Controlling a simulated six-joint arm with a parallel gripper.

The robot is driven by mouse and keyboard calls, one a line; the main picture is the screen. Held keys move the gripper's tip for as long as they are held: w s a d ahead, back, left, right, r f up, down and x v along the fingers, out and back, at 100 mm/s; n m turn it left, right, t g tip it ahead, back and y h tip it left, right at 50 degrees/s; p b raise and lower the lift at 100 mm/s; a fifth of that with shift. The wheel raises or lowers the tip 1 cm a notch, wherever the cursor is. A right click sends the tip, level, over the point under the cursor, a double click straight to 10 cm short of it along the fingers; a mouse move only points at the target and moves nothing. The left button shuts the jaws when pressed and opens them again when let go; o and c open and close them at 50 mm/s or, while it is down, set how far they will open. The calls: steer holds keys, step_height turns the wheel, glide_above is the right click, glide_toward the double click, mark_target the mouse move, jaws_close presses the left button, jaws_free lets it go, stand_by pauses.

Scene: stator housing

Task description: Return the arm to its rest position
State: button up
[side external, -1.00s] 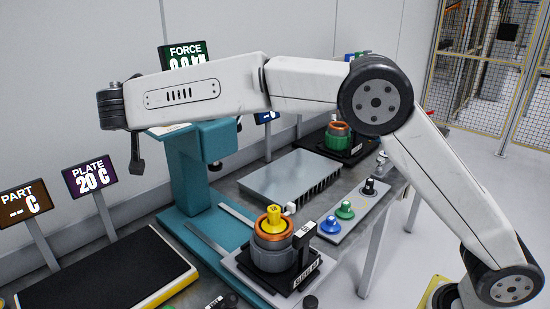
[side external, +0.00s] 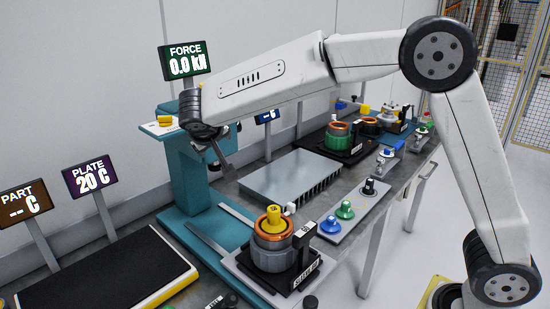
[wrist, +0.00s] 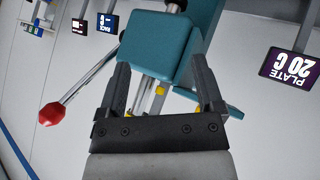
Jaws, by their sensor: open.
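My gripper (side external: 222,155) hangs in the air in front of the teal press (side external: 185,170), well above the bench. In the wrist view my gripper (wrist: 160,88) has its two dark fingers spread wide apart, with nothing between them but the teal press (wrist: 170,50) behind. In the side view the arm partly hides the press head, and the fingers show only as a small dark shape. The stator assembly (side external: 273,240), with copper windings and a yellow piece on top, stands on its black fixture at the front, apart from my gripper.
A black plate (side external: 95,280) with a yellow edge lies at front left. A finned grey block (side external: 290,175) sits mid-bench. Coloured knobs (side external: 345,210) and a green-and-copper stator (side external: 338,135) stand to the right. The FORCE display (side external: 185,62) rises behind the press. A red-tipped lever (wrist: 52,114) sticks out beside it.

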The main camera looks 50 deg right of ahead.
steer(key=s+d+f+n+g+y, duration=0.1)
steer(key=s+d+f+n, duration=0.1)
steer(key=s, duration=0.4)
steer(key=s+d+f+n+g+y, duration=0.2)
steer(key=s+d+f, duration=0.1)
steer(key=s+f, duration=0.3)
steer(key=s+d+f+n+g+y, duration=0.1)
steer(key=s+d+f, duration=0.2)
steer(key=s, duration=0.5)
steer(key=shift+s+d+f+n, duration=0.15)
steer(key=shift+f+n, duration=0.05)
steer(key=shift+f, duration=0.15)
steer(key=shift+s+d+f+n, duration=0.1)
steer(key=shift+d+f+n, duration=0.1)
steer(key=shift+f, duration=0.1)
steer(key=s+a+f+m+y, duration=0.1)
steer(key=s+f+m+y, duration=0.1)
steer(key=s+f, duration=0.3)
steer(key=shift+s+m+y, duration=0.4)
steer(key=shift+s+m, duration=0.1)
steer(key=shift+m, duration=0.4)
